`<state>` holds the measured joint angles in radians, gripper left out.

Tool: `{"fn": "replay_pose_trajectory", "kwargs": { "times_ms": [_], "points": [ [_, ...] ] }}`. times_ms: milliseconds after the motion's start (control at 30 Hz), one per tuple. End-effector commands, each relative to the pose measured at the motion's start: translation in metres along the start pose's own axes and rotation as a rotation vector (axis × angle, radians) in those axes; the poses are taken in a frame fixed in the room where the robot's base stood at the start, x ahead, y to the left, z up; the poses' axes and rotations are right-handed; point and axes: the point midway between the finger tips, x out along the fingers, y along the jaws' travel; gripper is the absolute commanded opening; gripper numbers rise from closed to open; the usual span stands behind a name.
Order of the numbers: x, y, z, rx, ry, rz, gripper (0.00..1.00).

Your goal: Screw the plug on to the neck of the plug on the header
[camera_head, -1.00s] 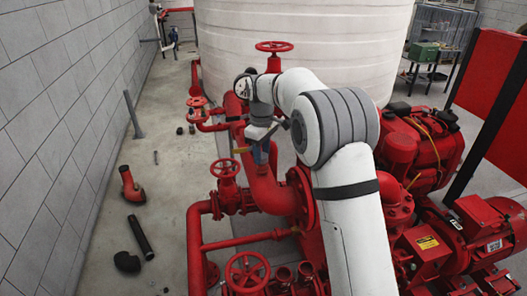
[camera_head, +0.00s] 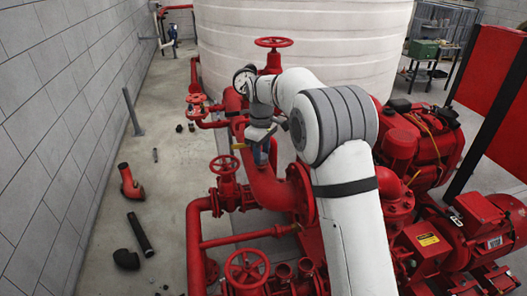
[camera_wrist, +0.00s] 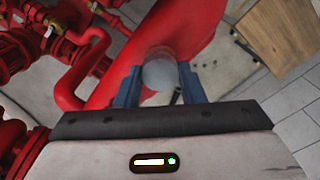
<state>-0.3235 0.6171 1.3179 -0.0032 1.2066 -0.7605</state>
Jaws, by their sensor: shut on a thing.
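My gripper (camera_wrist: 158,82) has two blue fingers, shut on a pale grey round plug (camera_wrist: 160,72) in the wrist view. The plug's end faces the camera and lies in front of the large red header pipe (camera_wrist: 185,35). In the head view my gripper (camera_head: 261,150) points down just above the bend of the red header (camera_head: 268,188). The plug cannot be made out there. The neck on the header is hidden, and I cannot tell whether the plug touches it.
Red handwheel valves (camera_head: 225,166) and thinner red pipes stand close by. Loose pipe pieces, including a black tube (camera_head: 140,234), lie on the floor at left. A white tank (camera_head: 300,45) stands behind and red pumps at right.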

Motion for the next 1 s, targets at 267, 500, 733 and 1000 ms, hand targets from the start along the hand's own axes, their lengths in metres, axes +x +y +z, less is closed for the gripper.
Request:
{"fn": "replay_pose_trajectory", "kwargs": {
  "times_ms": [267,500,733,1000],
  "points": [
    [0.0063,0.0,0.0,0.0,0.0,0.0,0.13],
    [0.0055,0.0001,0.0001,0.0,0.0,0.0,0.13],
    [0.0043,0.0002,0.0003,0.17,0.0,0.001,0.13],
    [0.0053,0.0,0.0001,0.397,0.0,0.001,0.13]
  ]
}}
